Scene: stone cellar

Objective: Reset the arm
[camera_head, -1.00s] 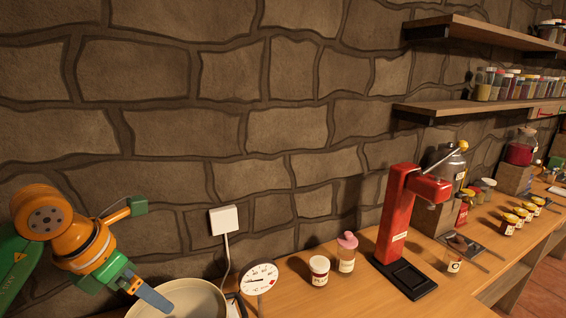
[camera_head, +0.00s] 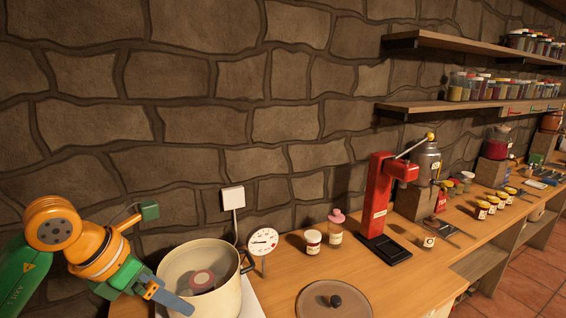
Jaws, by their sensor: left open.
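My left gripper (camera_head: 170,298) comes in from the lower left on my orange and green arm. It is open, and its grey finger reaches over the near left rim of a cream pot (camera_head: 228,300). No object shows between its fingers. Inside the pot a round item with a red and pale top (camera_head: 202,280) is visible. My right gripper is not in this view.
A dial thermometer (camera_head: 263,241), a lidded jar (camera_head: 313,241) and a pink-topped bottle (camera_head: 335,228) stand right of the pot. A round lid (camera_head: 334,301) lies in front. A red press (camera_head: 376,200) stands further right. Shelves (camera_head: 470,106) hold jars.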

